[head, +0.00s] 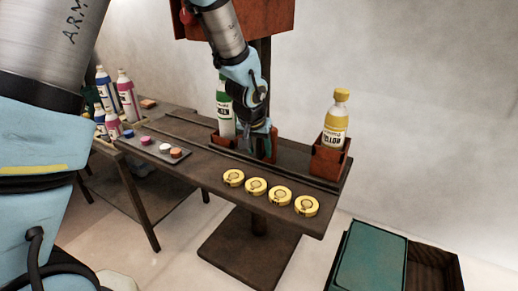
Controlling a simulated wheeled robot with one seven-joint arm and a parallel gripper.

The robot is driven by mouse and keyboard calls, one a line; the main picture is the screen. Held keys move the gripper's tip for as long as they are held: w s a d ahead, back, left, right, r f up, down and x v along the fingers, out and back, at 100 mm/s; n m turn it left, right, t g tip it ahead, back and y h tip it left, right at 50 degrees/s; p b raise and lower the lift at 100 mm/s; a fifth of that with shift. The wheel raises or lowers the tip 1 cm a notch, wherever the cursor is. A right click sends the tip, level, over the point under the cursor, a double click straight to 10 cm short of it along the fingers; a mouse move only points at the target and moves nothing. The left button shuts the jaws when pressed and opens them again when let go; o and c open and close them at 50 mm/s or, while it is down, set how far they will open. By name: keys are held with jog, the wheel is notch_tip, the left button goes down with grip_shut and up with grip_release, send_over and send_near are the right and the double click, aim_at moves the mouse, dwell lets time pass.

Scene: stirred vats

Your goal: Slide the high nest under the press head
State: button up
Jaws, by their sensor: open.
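Two rust-red nests sit on the dark bench (200,148). The right nest (329,161) looks the taller and holds an upright bottle with yellow liquid and a yellow cap (336,120). I cannot tell for sure which is the high nest. The red press head (236,14) hangs above the bench on a dark column, cut off by the top edge. My gripper (262,155) is open and low beside the left nest; its fingertips are hard to make out, and contact cannot be told.
Several yellow discs (256,187) lie along the bench's front edge. A dark tray with coloured caps (152,149) lies at the left. Pink and blue bottles (127,95) stand on a table behind. A green-lidded crate (370,262) is on the floor at the lower right.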

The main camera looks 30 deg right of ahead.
grip_shut()
dwell(1.3)
